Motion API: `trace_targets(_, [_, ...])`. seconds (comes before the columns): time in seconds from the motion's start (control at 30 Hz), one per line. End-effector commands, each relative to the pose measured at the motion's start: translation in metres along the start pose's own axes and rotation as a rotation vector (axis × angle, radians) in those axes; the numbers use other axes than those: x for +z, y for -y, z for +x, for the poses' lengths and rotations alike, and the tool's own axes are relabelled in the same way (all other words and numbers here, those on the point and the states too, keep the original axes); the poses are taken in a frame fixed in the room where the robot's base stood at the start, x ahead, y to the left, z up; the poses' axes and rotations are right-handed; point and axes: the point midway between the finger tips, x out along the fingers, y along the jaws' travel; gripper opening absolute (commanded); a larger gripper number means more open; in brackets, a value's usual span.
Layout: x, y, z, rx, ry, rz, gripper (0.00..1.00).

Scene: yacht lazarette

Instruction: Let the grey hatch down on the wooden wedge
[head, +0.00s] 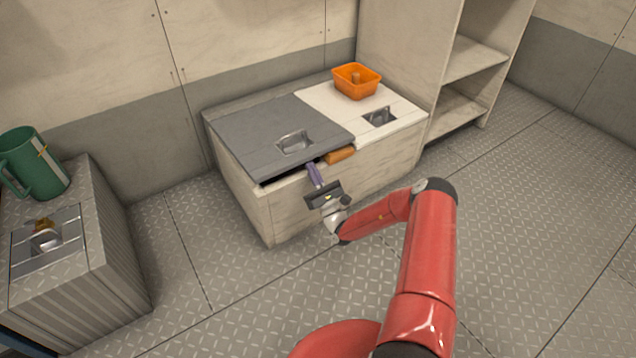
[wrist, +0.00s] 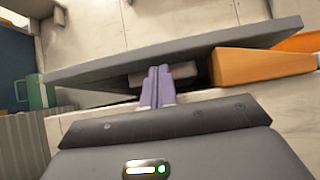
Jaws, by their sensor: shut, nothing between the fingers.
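The grey hatch (head: 250,125) lies nearly flat over the left half of the locker, its front edge slightly raised above a dark gap. The orange-brown wooden wedge (head: 339,155) sits at the hatch's front right corner. In the wrist view the wedge (wrist: 262,68) has its left end at the gap, by the hatch's edge (wrist: 110,68); whether the hatch bears on it I cannot tell. My gripper (head: 312,167) is shut and empty, left of the wedge. Its purple fingertips (wrist: 158,72) reach to the gap at the hatch's front edge; contact is unclear.
A white lid (head: 350,115) covers the locker's right half, with an orange bin (head: 356,90) on it. A green mug (head: 40,170) stands on a ribbed cabinet (head: 110,245) at the left. Open shelves (head: 475,60) stand at the right. The floor before the locker is clear.

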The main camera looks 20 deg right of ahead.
Motion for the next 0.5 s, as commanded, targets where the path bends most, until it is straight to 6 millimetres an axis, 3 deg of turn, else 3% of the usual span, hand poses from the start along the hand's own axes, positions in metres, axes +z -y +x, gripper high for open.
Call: trace_targets(0.5, [0.0044,0.0,0.0088,0.001,-0.005,0.0,0.0])
